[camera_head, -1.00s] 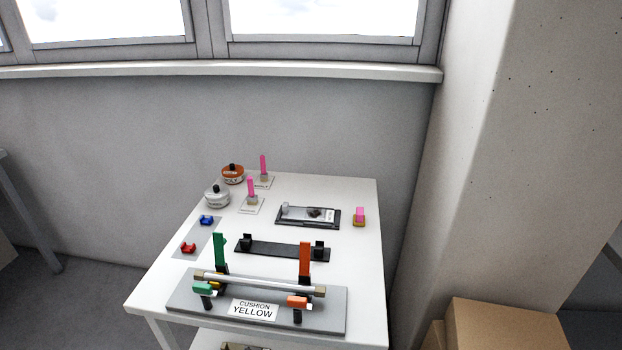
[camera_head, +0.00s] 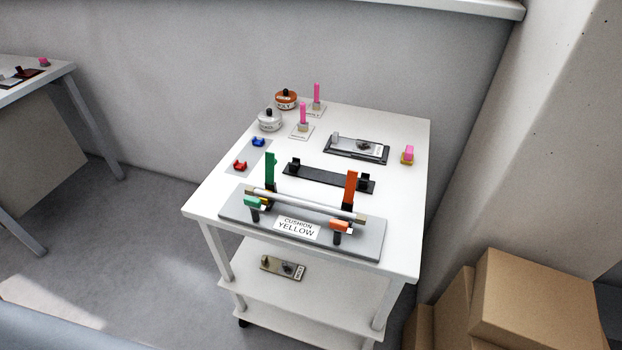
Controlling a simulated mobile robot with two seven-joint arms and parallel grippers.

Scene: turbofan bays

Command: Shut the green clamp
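The green clamp (camera_head: 270,178) stands at the left end of a grey base plate (camera_head: 369,243) on the white table. Its tall green arm is upright, behind the silver tube (camera_head: 305,206); a small green block (camera_head: 252,201) sits in front of the tube on the same side. An orange clamp (camera_head: 350,188) at the right end also has its arm upright, with an orange block (camera_head: 339,226) in front. The plate's label reads "CUSHION YELLOW" (camera_head: 296,228). Neither of my grippers shows in the view.
Behind the plate are a black bracket (camera_head: 325,179), a dark tray (camera_head: 357,150), two round tins (camera_head: 270,122), pink-topped brushes (camera_head: 303,115), and red (camera_head: 240,165) and blue (camera_head: 258,142) pieces. Cardboard boxes (camera_head: 520,300) stand right of the table (camera_head: 205,199). Floor is clear on the left.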

